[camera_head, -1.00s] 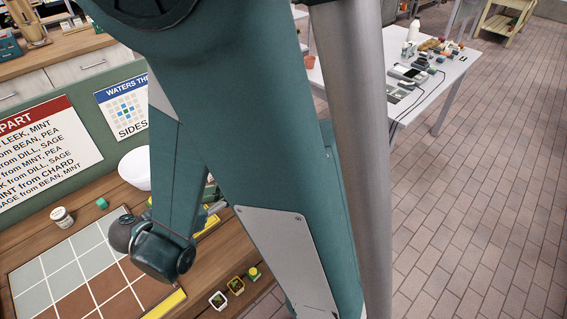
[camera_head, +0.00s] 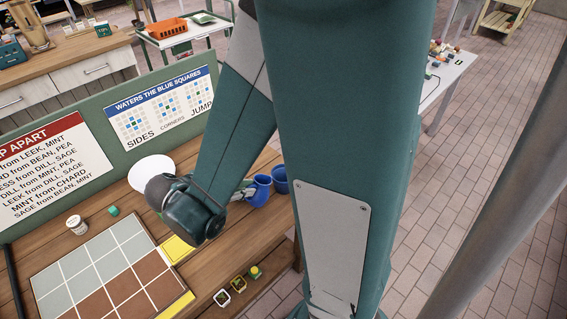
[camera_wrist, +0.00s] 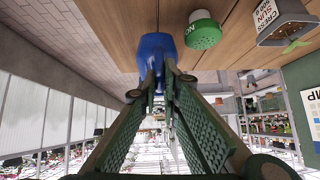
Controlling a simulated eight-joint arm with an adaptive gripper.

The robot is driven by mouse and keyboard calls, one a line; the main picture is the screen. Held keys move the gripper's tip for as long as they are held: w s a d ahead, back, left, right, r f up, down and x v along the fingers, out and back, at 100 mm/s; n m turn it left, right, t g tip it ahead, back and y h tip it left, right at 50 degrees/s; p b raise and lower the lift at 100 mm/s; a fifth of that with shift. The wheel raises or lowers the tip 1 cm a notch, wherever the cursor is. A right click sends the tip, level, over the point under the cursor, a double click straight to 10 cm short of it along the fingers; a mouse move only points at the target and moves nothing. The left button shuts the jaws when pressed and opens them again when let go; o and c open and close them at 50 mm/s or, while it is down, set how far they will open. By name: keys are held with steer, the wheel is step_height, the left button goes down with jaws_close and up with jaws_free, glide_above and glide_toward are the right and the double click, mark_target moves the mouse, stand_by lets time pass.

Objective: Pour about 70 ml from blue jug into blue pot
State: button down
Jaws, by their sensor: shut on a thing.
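The blue jug (camera_head: 259,191) stands on the wooden bench in the head view, at the tips of my gripper (camera_head: 243,193). In the wrist view my gripper (camera_wrist: 158,80) is shut on a blue body, the jug (camera_wrist: 156,48), at its near side. The jug looks upright; its contents cannot be seen. The blue pot (camera_head: 280,176) stands just behind and right of the jug in the head view, partly cut off by my arm. I cannot make out the pot separately in the wrist view.
A white bowl (camera_head: 150,168) is left of my wrist. A green-topped item (camera_wrist: 203,33) is close to the jug.

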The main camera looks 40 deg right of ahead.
steer(key=d+r+y+p, duration=0.1)
steer(key=r+p, duration=0.1)
steer(key=shift+d+p, duration=0.3)
steer(key=d+r+y+p, duration=0.1)
steer(key=p, duration=0.1)
steer(key=d+r+p, duration=0.1)
steer(key=r+p, duration=0.1)
steer(key=p, duration=0.1)
steer(key=shift+y, duration=0.4)
steer(key=d+y+p, duration=0.1)
steer(key=y+p, duration=0.1)
steer(key=p, duration=0.1)
steer(key=shift+d+r+y, duration=0.15)
steer(key=shift+d+y, duration=0.15)
steer(key=shift+d, duration=0.05)
steer(key=shift+d+y+p, duration=0.3)
steer(key=shift+y+p, duration=0.1)
steer(key=shift+p, duration=0.15)
steer(key=shift+d+r+y+p, duration=0.35)
steer(key=shift+d+r+y, duration=0.15)
steer(key=shift+y, duration=0.4)
steer(key=shift+d+r+y, duration=0.4)
steer(key=shift+d+y, duration=0.35)
steer(key=shift+y, duration=0.15)
